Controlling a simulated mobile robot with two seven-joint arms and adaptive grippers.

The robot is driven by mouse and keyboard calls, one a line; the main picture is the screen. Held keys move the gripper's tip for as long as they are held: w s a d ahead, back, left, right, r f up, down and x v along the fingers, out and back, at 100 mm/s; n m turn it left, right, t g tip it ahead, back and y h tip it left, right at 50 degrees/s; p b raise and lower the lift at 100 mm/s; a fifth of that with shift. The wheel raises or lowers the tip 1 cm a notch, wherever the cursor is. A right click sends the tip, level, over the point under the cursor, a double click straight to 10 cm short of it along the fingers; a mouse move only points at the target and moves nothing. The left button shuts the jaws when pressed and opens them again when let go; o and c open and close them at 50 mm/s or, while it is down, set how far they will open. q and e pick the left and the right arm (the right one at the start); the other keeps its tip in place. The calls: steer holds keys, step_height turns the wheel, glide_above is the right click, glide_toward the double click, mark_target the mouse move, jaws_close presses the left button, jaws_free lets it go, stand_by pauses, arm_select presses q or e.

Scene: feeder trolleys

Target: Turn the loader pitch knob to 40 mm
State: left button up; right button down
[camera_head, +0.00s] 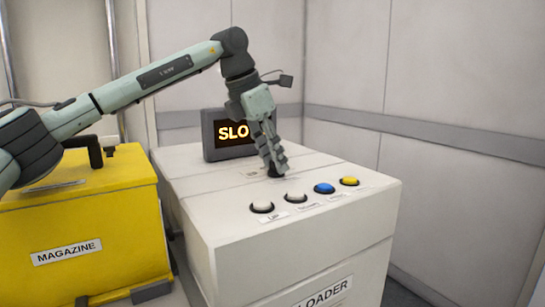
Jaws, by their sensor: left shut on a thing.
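The loader (235,205) is a white cabinet with a sloping top, labelled LOADER on its front. My left gripper (275,172) points down onto this top and is shut on the small dark pitch knob at its fingertips. The fingers hide most of the knob, so its setting and scale cannot be read. A dark display (227,134) stands at the back of the loader and shows "SLO" in yellow letters; my gripper covers the rest. My right gripper is not in view.
Two whitish buttons (262,207) (296,197), a blue button (324,188) and a yellow button (348,181) line the loader's front edge, close to my gripper. A yellow magazine (110,225) stands at left, below my arm. Panelled walls stand behind and right.

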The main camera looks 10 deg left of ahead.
arm_select(q)
steer(key=o, duration=1.2)
steer(key=shift+c, duration=0.2)
steer(key=v, duration=1.2)
